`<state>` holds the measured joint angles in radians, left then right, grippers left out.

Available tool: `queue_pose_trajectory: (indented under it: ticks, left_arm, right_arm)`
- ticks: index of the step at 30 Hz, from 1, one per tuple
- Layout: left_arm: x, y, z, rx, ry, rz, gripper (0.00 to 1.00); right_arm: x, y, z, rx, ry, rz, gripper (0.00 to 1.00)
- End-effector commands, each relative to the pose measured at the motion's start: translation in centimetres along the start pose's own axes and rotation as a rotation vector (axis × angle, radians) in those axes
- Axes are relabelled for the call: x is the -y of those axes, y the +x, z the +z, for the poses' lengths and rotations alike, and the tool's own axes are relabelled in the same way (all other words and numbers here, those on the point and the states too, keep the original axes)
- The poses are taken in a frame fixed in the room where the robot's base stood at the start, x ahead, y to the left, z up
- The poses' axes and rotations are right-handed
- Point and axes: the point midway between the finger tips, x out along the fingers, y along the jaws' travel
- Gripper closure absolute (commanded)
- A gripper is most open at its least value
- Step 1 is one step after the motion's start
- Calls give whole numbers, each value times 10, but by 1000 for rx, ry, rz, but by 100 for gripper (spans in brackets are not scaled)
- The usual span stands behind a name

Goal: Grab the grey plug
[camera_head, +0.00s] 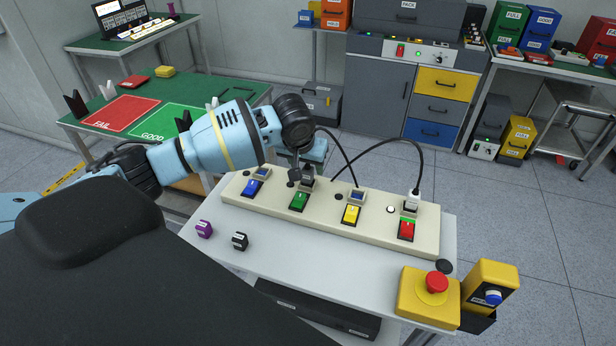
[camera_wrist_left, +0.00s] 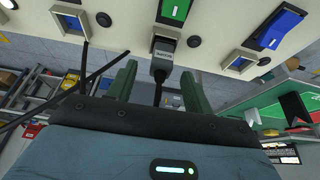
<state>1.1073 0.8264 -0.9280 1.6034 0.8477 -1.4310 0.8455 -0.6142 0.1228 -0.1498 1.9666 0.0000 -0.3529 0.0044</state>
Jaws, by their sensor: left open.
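The grey plug (camera_wrist_left: 161,62) has a label on its face and a black cable. In the wrist view it is at the panel's edge by the green switch (camera_wrist_left: 175,10), and seems seated in the socket there. In the head view the plug (camera_head: 308,174) is partly hidden by my left gripper (camera_head: 300,178). In the wrist view the open left gripper (camera_wrist_left: 160,70) has one green finger on each side of the plug, with gaps visible. The beige panel (camera_head: 270,211) carries blue, green, yellow and red switches. My right gripper is not in view.
A white plug (camera_head: 413,198) with a black cable stands at the red switch (camera_head: 407,230). A purple block (camera_head: 204,229) and a black block (camera_head: 240,241) lie on the white table (camera_head: 290,258). A yellow emergency-stop box (camera_head: 412,298) is at the front right. The table in front of the panel is mostly clear.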

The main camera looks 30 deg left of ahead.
Motion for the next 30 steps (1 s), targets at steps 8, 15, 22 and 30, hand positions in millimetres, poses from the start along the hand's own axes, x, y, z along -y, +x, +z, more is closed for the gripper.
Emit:
queue_pose_trajectory:
  ticks: [8,15,22,30]
  left_arm:
    - [1,39,5,5,1,-1,49]
    - [1,43,3,1,1,0,49]
    - [1,42,3,1,1,0,69]
    - [2,42,3,0,0,0,98]
  right_arm:
    - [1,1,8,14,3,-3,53]
    - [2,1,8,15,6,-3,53]
    - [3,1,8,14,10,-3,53]
    - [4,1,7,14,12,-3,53]
